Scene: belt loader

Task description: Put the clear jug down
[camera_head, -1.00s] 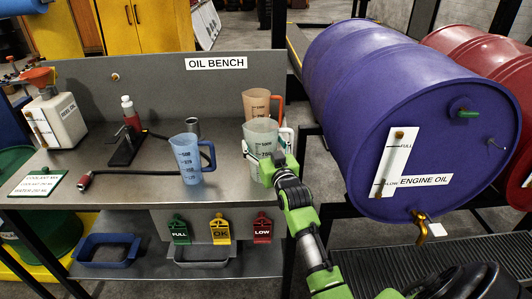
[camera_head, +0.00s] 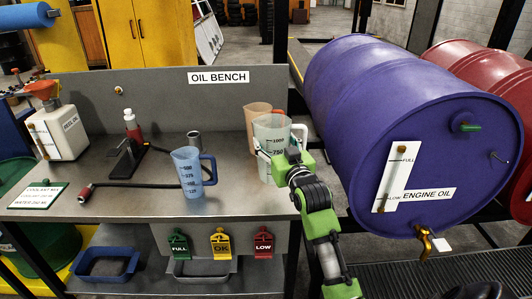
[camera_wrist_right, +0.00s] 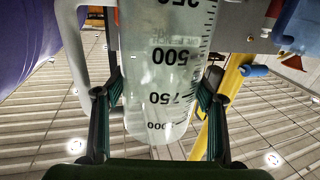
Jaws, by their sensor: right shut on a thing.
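The clear jug (camera_head: 272,130) is at the right end of the oil bench in the head view, in front of an amber jug (camera_head: 252,117) that it partly hides. It looks upright, and its white handle is on the right. My right gripper (camera_head: 288,160) is shut on it from the front. In the right wrist view, the clear jug (camera_wrist_right: 165,75) is between the two dark fingers of my right gripper (camera_wrist_right: 158,110), its scale upside down in the picture. Whether its base touches the bench is hidden. My left gripper is not in view.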

